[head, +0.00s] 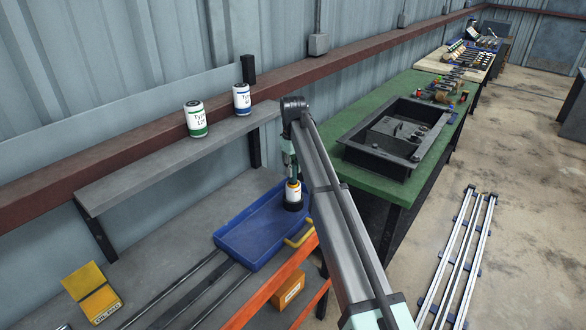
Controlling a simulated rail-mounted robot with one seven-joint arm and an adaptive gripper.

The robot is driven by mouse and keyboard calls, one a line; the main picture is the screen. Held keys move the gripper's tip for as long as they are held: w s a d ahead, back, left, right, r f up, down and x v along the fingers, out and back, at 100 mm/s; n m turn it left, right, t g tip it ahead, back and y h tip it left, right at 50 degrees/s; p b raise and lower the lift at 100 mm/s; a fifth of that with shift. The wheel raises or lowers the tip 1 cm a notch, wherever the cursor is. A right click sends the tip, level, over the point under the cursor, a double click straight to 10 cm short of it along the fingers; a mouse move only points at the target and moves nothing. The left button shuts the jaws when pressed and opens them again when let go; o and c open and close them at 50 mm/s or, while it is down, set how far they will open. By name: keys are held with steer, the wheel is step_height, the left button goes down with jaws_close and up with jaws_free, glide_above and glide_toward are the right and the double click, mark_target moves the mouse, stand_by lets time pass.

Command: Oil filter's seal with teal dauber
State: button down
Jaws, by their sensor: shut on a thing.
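My gripper (292,173) points down over the right end of the blue tray and is mostly hidden at this distance. It is shut on a slim, dark teal piece that seems to be the teal dauber (293,179). Directly below is a small white can with an orange band, likely the oil filter (293,192). The can stands upright on or in a round black base (293,205). I cannot tell whether the dauber touches the can's top. The seal itself is too small to make out.
The blue tray (238,239) with a yellow handle (300,236) lies on the grey bench. Two white cans, green-banded (195,119) and blue-banded (242,99), stand on the shelf above. A yellow box (92,293) is at lower left. A green table (345,155) with a black tray stands right.

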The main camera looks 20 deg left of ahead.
steer(key=shift+w+a, duration=0.25)
steer(key=shift+w, duration=0.6)
steer(key=shift+w+a, duration=0.2)
steer(key=shift+w, duration=0.65)
step_height(320, 180, up, 7)
steer(key=p, duration=0.3)
